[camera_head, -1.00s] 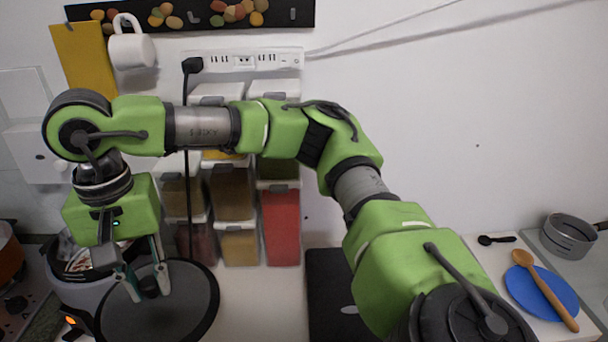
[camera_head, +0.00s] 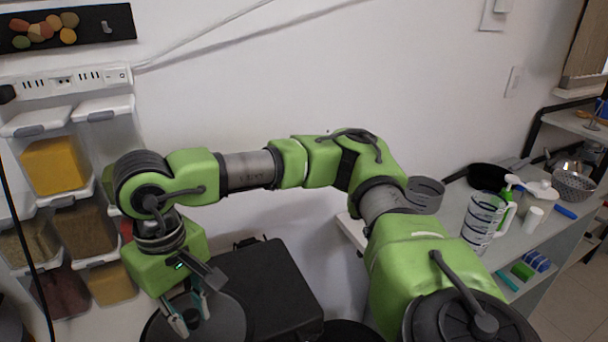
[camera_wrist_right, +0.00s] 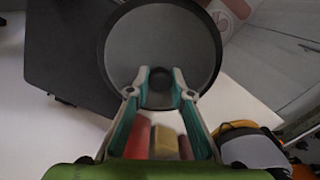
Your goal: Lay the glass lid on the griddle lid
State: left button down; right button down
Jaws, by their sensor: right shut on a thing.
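The round glass lid (camera_head: 228,318), grey with a dark rim, hangs from my right gripper (camera_head: 192,314) at the lower left of the head view. The griddle lid (camera_head: 268,285) is a flat black top just right of the glass lid in the head view. In the right wrist view it is the dark shape (camera_wrist_right: 65,50) left of the glass lid, partly hidden by it. My left gripper is out of view.
Spice dispensers (camera_head: 55,165) hang on the wall at left. At right, a shelf unit (camera_head: 540,245) carries a striped measuring jug (camera_head: 482,220), a dark pan (camera_head: 488,177) and a colander (camera_head: 573,184). White wall lies behind my right arm.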

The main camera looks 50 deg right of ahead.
aim_at(247, 288)
jog(key=i+j+z, duration=0.15)
jog(key=z, duration=1.7)
jog(key=k+j+z, duration=0.1)
jog(key=j+z, duration=0.15)
jog(key=j, duration=1.25)
